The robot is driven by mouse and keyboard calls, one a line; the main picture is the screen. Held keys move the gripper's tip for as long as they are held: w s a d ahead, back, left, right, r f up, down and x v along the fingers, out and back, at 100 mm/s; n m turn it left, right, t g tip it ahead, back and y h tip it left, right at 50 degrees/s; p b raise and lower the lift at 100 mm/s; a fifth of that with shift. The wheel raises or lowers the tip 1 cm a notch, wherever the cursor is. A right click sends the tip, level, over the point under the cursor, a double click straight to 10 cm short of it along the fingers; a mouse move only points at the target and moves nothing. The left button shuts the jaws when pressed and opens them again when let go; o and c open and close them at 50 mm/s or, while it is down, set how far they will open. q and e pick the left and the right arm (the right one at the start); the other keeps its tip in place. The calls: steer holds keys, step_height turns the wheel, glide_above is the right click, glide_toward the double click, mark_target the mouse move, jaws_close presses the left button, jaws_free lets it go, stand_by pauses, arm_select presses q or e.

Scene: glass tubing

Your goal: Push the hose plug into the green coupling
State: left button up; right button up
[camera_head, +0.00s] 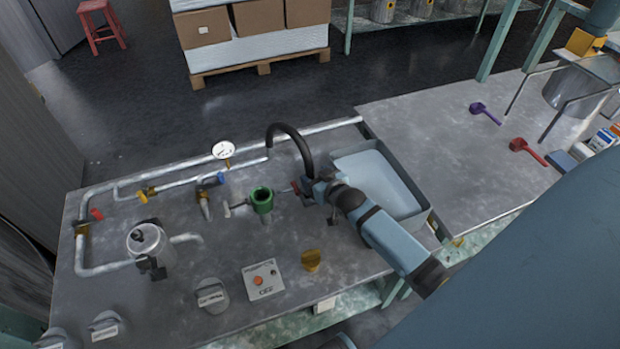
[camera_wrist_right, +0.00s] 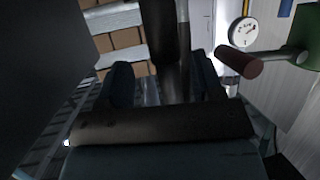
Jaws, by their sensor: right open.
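The green coupling (camera_head: 262,201) stands upright on the grey bench. Its lever with a dark red grip (camera_head: 296,188) points right, toward my right gripper. The coupling also shows at the right edge of the right wrist view (camera_wrist_right: 306,50), with the red grip (camera_wrist_right: 240,62) close to one finger. The black hose (camera_head: 290,131) arches from the pipe at the back to my right gripper (camera_head: 312,189). In the right wrist view the hose (camera_wrist_right: 159,32) runs down between the open fingers (camera_wrist_right: 163,88). I cannot make out the plug at its end. My left gripper is not in view.
A pale blue tray (camera_head: 376,178) lies right beside my right gripper. Metal pipes (camera_head: 182,173), a gauge (camera_head: 224,149), a steel canister (camera_head: 147,242) and a button box (camera_head: 263,279) occupy the left and front. The right-hand table has free room around a purple scoop (camera_head: 484,112).

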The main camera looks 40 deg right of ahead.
mark_target(307, 174)
steer(key=x, duration=0.4)
steer(key=shift+s+a+f+b, duration=0.1)
steer(key=shift+a+f+b, duration=0.1)
steer(key=shift+a+b, duration=0.1)
steer(key=shift+w+f, duration=0.1)
steer(key=shift+w, duration=0.2)
steer(key=shift+c, duration=0.4)
steer(key=c, duration=1)
steer(key=shift+c, duration=0.2)
